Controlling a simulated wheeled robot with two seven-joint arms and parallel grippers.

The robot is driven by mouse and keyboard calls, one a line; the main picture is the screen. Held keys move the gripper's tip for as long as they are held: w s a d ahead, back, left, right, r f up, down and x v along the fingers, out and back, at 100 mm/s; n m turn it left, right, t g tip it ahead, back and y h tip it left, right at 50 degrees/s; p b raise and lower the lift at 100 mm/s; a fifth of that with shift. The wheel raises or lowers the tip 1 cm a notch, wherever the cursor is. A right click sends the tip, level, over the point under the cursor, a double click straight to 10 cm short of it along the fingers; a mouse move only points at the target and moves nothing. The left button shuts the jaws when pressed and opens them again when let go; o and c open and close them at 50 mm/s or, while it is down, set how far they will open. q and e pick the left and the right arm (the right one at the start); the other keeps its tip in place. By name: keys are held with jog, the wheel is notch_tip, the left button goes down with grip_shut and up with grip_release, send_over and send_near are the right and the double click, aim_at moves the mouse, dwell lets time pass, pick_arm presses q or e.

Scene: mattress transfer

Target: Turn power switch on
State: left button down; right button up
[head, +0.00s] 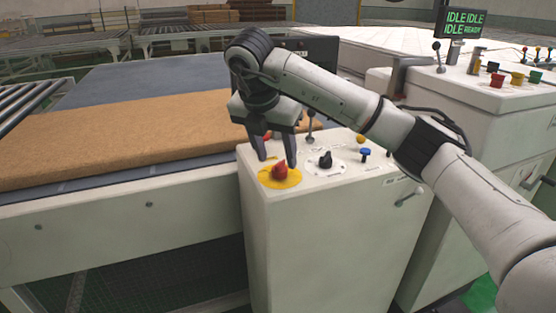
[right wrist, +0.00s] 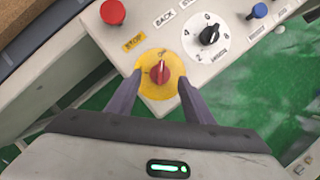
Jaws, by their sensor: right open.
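The power switch is a red rotary knob (head: 280,170) on a round yellow plate (head: 292,182), at the near left corner of the white control box's top. In the right wrist view the red knob (right wrist: 160,72) sits on the yellow plate (right wrist: 147,66) between my fingertips, its ridge pointing roughly up and down the picture. My right gripper (head: 277,160) points down over the knob with its fingers apart on either side. The right wrist view shows the same open gripper (right wrist: 161,80); whether a finger touches the knob cannot be told. My left gripper is not in view.
A black dial (head: 325,159) and a blue knob (head: 365,153) stand right of the switch. A red push button (right wrist: 113,12) is near it. A brown mattress slab (head: 120,132) lies left on the conveyor. A screen (head: 460,22) reads IDLE and READY.

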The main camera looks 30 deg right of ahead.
jog(key=p+v, duration=0.1)
jog(key=v, duration=0.6)
jog(key=shift+p, duration=0.3)
